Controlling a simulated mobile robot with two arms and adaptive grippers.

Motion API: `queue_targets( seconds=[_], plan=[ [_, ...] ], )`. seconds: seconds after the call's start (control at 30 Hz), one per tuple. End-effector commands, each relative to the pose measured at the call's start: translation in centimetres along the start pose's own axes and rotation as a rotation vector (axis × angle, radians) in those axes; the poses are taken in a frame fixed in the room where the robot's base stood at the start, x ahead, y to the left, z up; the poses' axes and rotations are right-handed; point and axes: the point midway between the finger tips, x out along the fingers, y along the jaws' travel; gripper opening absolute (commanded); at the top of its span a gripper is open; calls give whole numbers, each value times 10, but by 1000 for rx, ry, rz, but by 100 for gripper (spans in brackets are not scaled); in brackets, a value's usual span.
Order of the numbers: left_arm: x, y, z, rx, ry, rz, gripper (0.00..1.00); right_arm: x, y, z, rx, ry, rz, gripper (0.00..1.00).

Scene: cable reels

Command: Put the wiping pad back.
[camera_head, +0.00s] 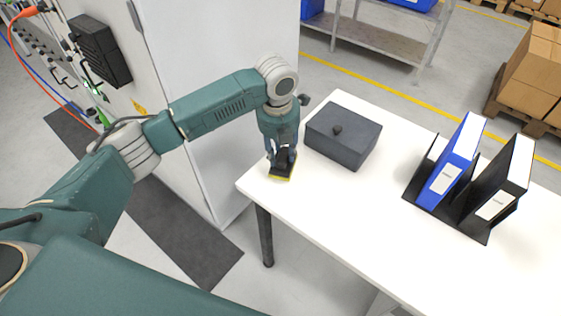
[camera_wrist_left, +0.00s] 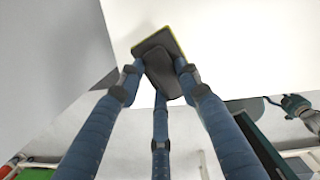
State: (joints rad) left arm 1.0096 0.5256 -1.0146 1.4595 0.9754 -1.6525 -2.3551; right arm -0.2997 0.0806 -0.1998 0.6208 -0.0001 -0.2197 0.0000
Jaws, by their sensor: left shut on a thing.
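The wiping pad (camera_head: 282,174) has a dark body and a yellow edge. In the head view it is at the left end of the white table (camera_head: 330,228), beside a dark grey box. My left gripper (camera_head: 282,158) points down and is shut on the pad's dark grip. In the left wrist view the pad (camera_wrist_left: 161,47) sits between the blue fingers (camera_wrist_left: 158,84), with the white tabletop behind it. I cannot tell whether the pad touches the table or is just above it.
The dark grey box (camera_head: 343,136) with a knob on its lid stands right of the pad. A binder rack (camera_head: 436,205) with blue and black binders stands further right. The middle of the table is clear. A tall white cabinet (camera_head: 205,60) stands behind my left arm.

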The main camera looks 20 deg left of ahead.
Motion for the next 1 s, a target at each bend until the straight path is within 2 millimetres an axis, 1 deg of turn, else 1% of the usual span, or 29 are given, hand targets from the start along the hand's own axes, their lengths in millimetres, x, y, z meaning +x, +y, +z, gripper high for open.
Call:
queue_targets(
  seconds=[0.17,0.33,0.43,0.8,0.83,0.9,1.0],
  plan=[
    [12,0,-2,0,2,0,10,-1,-2,0,1,0,-2,76],
    [36,0,-5,-1,4,0,10,-4,-2,-1,1,0,-3,76],
    [47,0,-6,-1,1,0,10,-5,-2,-1,1,0,-3,76],
    [52,0,-6,0,0,0,10,-4,-2,0,1,-1,-3,76],
    [51,0,-6,0,0,0,40,-4,-2,0,1,-1,-3,76],
    [51,0,-6,0,0,0,53,-4,-2,0,1,-1,-2,76],
    [51,0,-6,0,0,0,53,-4,-2,0,1,-1,-2,76]
  ],
)
